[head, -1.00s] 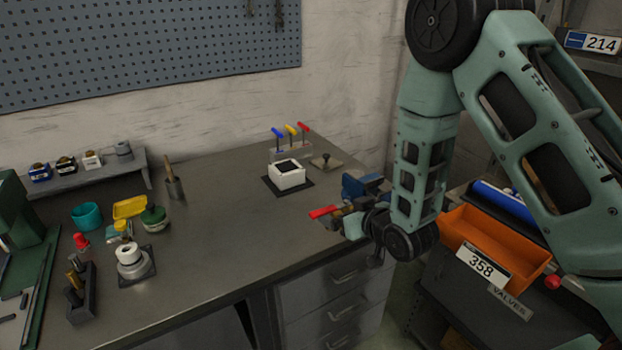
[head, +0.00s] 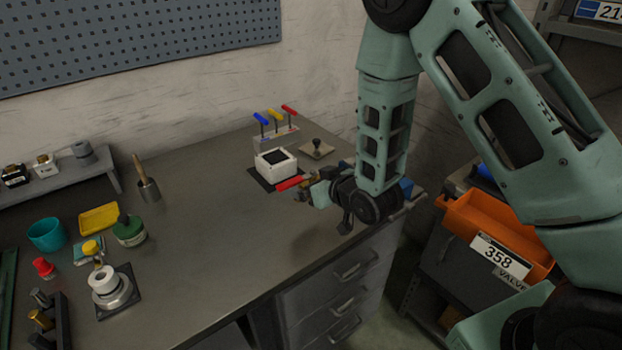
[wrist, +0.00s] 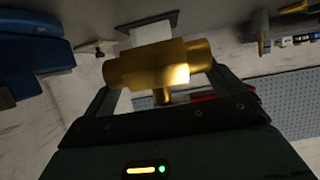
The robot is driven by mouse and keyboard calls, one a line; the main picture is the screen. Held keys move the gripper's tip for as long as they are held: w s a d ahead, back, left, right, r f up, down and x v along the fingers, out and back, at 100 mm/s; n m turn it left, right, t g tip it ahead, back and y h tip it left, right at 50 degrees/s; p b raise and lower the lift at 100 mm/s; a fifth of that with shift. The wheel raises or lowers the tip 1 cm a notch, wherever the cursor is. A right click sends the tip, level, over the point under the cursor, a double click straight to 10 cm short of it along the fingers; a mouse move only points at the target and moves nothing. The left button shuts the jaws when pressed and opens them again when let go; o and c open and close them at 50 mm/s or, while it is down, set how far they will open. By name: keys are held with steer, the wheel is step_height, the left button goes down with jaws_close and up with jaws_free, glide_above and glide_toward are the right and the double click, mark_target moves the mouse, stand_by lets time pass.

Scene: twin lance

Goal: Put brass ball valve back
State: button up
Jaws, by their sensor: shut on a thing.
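The brass ball valve (wrist: 160,68) is held between the fingers of my gripper (wrist: 165,90) in the wrist view. In the head view my gripper (head: 322,186) is shut on the valve and holds it over the right part of the workbench. The valve's red handle (head: 289,183) points left, in front of the white block. The valve's body is partly hidden by my gripper in the head view. The orange bin (head: 490,226) marked 358, with a VALVES label below it, is on the shelf at the right.
A white block with a dark top (head: 277,163) stands on a dark pad, with coloured-handled tools (head: 275,125) behind it. Jars and a yellow tray (head: 99,218) are at the left. The middle of the workbench (head: 220,220) is clear. A blue vise is behind my arm.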

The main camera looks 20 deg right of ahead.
steer(key=shift+f+b, duration=1.6)
steer(key=shift+f, duration=1.15)
steer(key=shift+f+b, duration=0.55)
steer(key=shift+f, duration=0.05)
steer(key=o, duration=1.1)
steer(key=shift+s, duration=0.1)
steer(key=v, duration=0.6)
steer(key=shift+s+d+r+p, duration=0.1)
steer(key=shift+s+r+p, duration=0.1)
steer(key=shift+r+p, duration=0.15)
steer(key=p+v, duration=0.5)
steer(key=p, duration=0.4)
steer(key=shift+s+r, duration=0.1)
steer(key=shift+s, duration=0.05)
steer(key=shift+f+p+v, duration=0.1)
steer(key=shift+p+v, duration=1.25)
steer(key=shift+p, duration=0.3)
steer(key=shift+f+p+v, duration=0.15)
steer(key=shift+p+v, duration=1.15)
steer(key=shift+p, duration=0.3)
steer(key=shift+s, duration=0.1)
